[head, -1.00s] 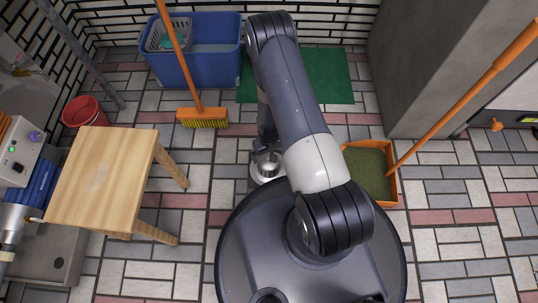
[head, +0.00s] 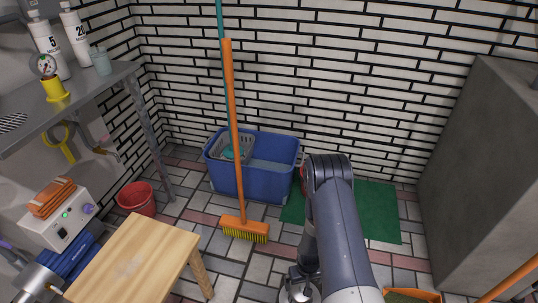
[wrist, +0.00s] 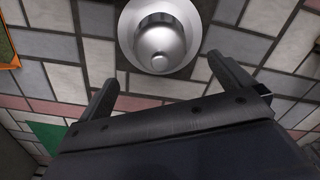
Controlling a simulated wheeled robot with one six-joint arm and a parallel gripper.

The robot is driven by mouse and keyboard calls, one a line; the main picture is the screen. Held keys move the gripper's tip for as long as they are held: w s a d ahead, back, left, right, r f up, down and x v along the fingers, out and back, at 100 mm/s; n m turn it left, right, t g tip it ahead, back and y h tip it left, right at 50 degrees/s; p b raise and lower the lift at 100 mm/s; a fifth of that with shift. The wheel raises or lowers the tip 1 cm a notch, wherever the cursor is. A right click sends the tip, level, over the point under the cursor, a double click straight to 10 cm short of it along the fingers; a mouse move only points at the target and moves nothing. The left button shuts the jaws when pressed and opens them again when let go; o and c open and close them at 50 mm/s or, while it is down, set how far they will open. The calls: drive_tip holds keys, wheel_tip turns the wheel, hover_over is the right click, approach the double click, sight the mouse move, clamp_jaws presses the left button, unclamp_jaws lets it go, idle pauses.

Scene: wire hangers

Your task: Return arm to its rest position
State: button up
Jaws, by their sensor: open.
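My gripper (wrist: 161,72) shows in the wrist view with its two dark fingers spread wide apart and nothing between them. Just beyond the fingertips is a round silver metal piece (wrist: 160,36) with a domed knob in its middle; I cannot tell whether it is part of me. In the head view my grey arm (head: 340,235) is folded, its upper bend near the blue tub. The gripper is hard to make out there, low beside the arm. No hanger shows in either view.
A blue tub (head: 272,178) stands by the brick wall, with an orange broom (head: 236,140) in front. A wooden stool (head: 135,260) and red bucket (head: 136,198) are at left, below a metal shelf (head: 75,95). A green mat (head: 375,210) lies right, near a grey block (head: 480,170).

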sight(303, 287)
wheel_tip(303, 287, down, 9)
drive_tip(key=b, duration=0.3)
drive_tip(key=shift+b, duration=0.35)
wheel_tip(303, 287, up, 3)
drive_tip(key=shift+f+p, duration=0.2)
drive_tip(key=shift+p, duration=0.65)
drive_tip(key=shift+r, duration=0.55)
